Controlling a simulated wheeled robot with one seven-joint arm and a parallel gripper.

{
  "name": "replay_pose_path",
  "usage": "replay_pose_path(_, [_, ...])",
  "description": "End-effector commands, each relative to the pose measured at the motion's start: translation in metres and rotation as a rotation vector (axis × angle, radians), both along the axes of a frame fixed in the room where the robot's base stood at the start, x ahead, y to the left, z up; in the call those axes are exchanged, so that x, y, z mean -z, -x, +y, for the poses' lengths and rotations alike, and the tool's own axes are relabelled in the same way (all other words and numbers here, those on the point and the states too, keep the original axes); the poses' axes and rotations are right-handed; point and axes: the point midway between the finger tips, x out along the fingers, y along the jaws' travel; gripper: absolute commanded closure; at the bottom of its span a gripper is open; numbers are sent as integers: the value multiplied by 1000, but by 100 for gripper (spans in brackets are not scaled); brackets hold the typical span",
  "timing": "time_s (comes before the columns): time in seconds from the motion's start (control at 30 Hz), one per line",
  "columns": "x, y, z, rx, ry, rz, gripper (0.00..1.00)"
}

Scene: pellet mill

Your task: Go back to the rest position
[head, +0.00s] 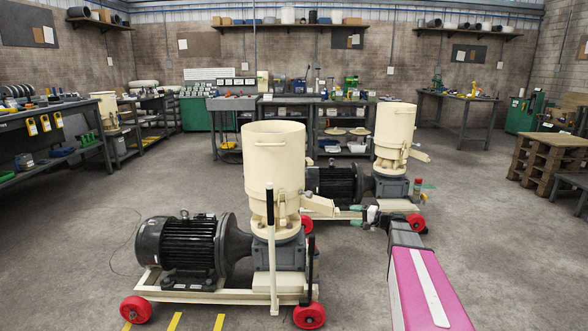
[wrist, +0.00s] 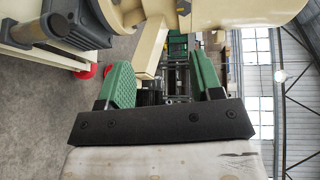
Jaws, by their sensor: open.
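My gripper (wrist: 163,78) is open, its two green fingers spread apart with nothing held between them. In the head view my gripper (head: 354,215) is at the end of my outstretched arm, right of the front pellet mill's cream chute (head: 318,204). In the wrist view the cream chute (wrist: 152,48) shows beyond and between the fingers; I cannot tell how near it is. The front pellet mill (head: 274,165) is a cream cylinder on a grey base with a black motor (head: 182,243).
A second cream pellet mill (head: 394,137) stands behind my gripper. Both mills stand on carts with red wheels (head: 309,315). Workbenches (head: 464,110) line the walls, and wooden pallets (head: 548,162) are at right.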

Motion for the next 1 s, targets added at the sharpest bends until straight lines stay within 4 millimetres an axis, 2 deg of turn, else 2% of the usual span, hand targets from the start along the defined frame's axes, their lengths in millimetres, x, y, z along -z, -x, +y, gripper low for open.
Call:
replay_pose_path(0.27, [29, 40, 38, -79, 166, 85, 40])
replay_pose_path(0.37, [43, 61, 54, -119, 254, 124, 40])
replay_pose_path(0.47, [60, 89, 71, -167, 371, 174, 40])
replay_pose_path(0.6, [88, 143, 91, -252, 596, 255, 40])
replay_pose_path(0.8, [117, 218, 97, -356, 946, 349, 40])
replay_pose_path(0.9, [123, 249, 92, -394, 1111, 378, 40])
replay_pose_path(1.0, [125, 271, 85, -421, 1248, 396, 40])
